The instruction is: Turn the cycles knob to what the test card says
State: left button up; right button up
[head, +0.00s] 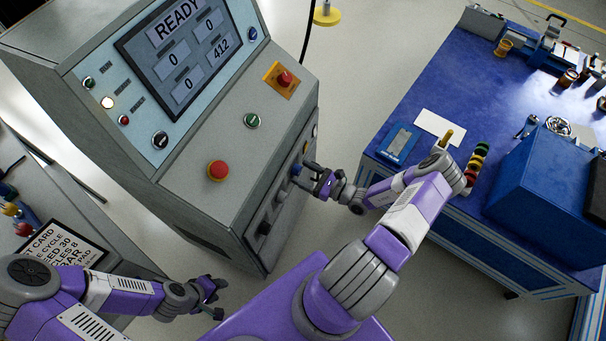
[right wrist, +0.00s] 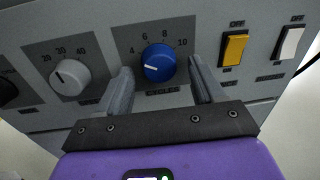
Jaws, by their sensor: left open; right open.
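The blue cycles knob (right wrist: 158,62) is on the machine's front panel. Its white pointer points left, below the 4 on its 4, 6, 8, 10 scale. In the head view the knob (head: 296,170) is partly behind my right gripper (head: 311,178). My right gripper is open, with one finger on each side of the knob; I cannot tell whether they touch it. My left gripper (head: 216,297) is open and empty, in front of the machine.
A grey knob (right wrist: 70,77) with a 20, 30, 40 scale is left of the blue one. A yellow switch (right wrist: 234,48) and a white switch (right wrist: 291,43) are to its right. The screen (head: 188,58) reads READY. A blue bench (head: 440,75) stands at right.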

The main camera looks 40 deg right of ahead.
jog(key=shift+w+a, duration=0.2)
jog(key=shift+w, duration=0.1)
jog(key=c, duration=1.1)
jog(key=shift+o, duration=0.2)
